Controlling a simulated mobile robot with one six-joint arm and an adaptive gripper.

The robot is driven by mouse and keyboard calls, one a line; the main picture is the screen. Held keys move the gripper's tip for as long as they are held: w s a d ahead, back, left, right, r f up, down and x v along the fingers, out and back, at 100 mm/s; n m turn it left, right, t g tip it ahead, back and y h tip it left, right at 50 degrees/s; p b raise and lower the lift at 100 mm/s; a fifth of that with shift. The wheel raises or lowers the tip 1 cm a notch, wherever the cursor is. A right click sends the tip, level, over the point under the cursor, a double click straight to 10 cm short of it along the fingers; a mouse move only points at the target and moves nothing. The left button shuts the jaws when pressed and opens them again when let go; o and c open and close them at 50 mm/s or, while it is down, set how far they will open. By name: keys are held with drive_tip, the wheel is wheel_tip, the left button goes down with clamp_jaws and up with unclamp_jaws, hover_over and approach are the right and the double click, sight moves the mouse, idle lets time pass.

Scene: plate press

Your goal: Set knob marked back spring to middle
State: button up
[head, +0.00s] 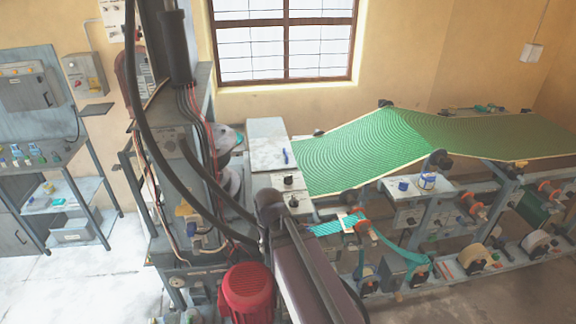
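Two small dark knobs are on the grey control box of the press, an upper knob (288,181) and a lower knob (293,202). The markings beside them are too small to read, so I cannot tell which knob, if either, is marked back spring, nor how each is set. More small dark knobs or fittings show on a grey panel (404,216) under the green belt, also unreadable. I cannot make out my gripper or its fingers anywhere in the head view.
A green patterned belt (365,150) runs right from the press. A red motor (246,288) stands low in front. Blue cups (427,181) sit on the frame's ledge. A metal shelf (75,190) stands at the left wall. Pale floor (95,285) is clear at lower left.

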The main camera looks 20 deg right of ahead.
drive_tip(key=w+d+r+m+p, duration=0.1)
drive_tip(key=w+r+p, duration=0.3)
drive_tip(key=r+p, duration=0.25)
wheel_tip(320, 180, up, 5)
drive_tip(key=m+p, duration=0.3)
drive_tip(key=m, duration=1)
hover_over(288, 176)
drive_tip(key=shift+g, duration=0.3)
drive_tip(key=shift+f, duration=0.2)
wheel_tip(288, 176, down, 14)
drive_tip(key=b, duration=1.3)
drive_tip(key=shift+r, duration=0.25)
